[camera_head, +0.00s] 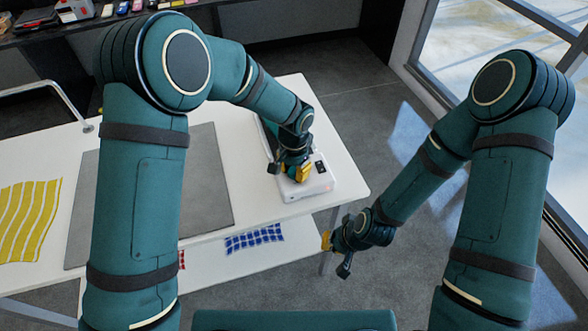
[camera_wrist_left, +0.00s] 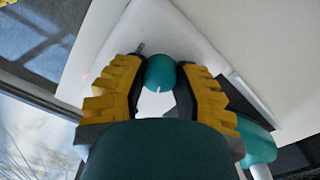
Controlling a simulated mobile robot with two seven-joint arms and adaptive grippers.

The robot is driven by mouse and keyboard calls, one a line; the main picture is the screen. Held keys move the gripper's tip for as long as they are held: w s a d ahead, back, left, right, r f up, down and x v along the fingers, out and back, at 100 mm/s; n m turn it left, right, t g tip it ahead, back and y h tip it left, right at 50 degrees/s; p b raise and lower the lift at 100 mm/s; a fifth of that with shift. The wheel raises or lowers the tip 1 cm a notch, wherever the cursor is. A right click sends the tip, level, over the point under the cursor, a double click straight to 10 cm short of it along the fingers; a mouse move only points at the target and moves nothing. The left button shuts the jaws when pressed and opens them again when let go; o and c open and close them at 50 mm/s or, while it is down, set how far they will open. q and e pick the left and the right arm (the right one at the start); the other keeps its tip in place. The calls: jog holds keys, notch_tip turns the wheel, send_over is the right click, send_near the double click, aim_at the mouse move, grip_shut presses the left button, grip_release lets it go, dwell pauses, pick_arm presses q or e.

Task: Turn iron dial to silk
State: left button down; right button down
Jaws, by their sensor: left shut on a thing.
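A white iron station (camera_head: 318,184) with a small dark panel sits near the right end of the white table. My left gripper (camera_head: 298,172) is low over it, hiding most of its top. In the left wrist view, a round teal dial (camera_wrist_left: 160,72) with a short pale mark on its near edge stands between the yellow-padded fingers of my left gripper (camera_wrist_left: 160,85), which are shut on it. The dial's setting labels cannot be read. My right gripper (camera_head: 335,255) hangs empty off the table's front edge, its fingers apart.
A grey mat (camera_head: 205,180) lies on the table, with a yellow striped cloth (camera_head: 30,220) at the left. A blue checked cloth (camera_head: 254,239) lies on a lower shelf. A dark shelf (camera_head: 60,35) with small items stands behind. The floor to the right is clear.

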aim_at(294, 171)
pick_arm(q)
jog(key=shift+f, duration=0.1)
dwell(0.4)
jog(key=c, duration=0.6)
grip_release()
notch_tip(294, 171, up, 12)
jog(key=shift+s, duration=0.1)
